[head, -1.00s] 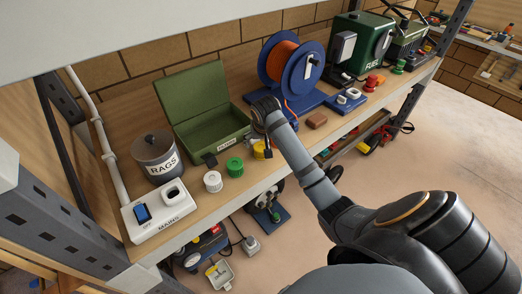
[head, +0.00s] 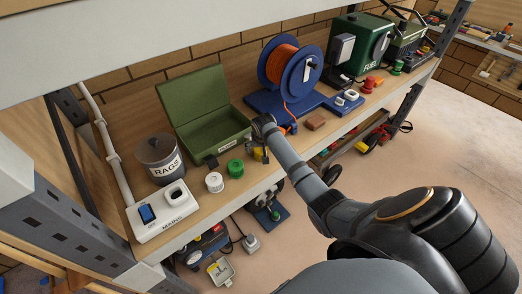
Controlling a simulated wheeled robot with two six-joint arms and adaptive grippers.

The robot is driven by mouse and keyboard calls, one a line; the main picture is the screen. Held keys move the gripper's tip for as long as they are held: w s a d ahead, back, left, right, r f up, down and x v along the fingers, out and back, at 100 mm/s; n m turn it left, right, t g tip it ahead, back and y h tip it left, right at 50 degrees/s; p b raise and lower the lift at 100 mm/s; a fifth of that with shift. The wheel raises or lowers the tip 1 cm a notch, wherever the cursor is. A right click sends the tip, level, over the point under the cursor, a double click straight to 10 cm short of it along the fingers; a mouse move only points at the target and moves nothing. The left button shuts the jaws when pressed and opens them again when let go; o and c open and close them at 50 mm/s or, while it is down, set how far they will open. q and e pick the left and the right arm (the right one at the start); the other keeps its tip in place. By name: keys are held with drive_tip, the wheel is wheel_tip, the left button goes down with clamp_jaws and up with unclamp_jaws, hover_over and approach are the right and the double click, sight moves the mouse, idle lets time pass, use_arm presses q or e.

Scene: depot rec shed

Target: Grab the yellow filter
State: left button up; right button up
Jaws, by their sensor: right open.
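The yellow filter (head: 257,155) stands near the front edge of the shelf board, partly hidden by my right gripper (head: 264,150). This gripper is open, and its dark fingers reach down right at the filter. I cannot tell whether they touch it or fully straddle it. A green filter (head: 235,168) and a white filter (head: 214,182) stand in a row to the left of the yellow one. My left gripper is not in view.
An open green metal box (head: 215,141) stands behind the filters. A RAGS tin (head: 159,158) and a MAINS switch box (head: 161,212) are to the left. A blue reel (head: 297,72) with orange hose and a brown block (head: 316,124) are to the right. An upper shelf overhangs.

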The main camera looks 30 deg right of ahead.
drive_tip(key=shift+w+d+f, duration=0.1)
drive_tip(key=shift+w+f, duration=0.15)
drive_tip(key=shift+f, duration=0.3)
drive_tip(key=shift+s, duration=0.1)
drive_tip(key=c, duration=1.3)
drive_tip(key=shift+r, duration=0.15)
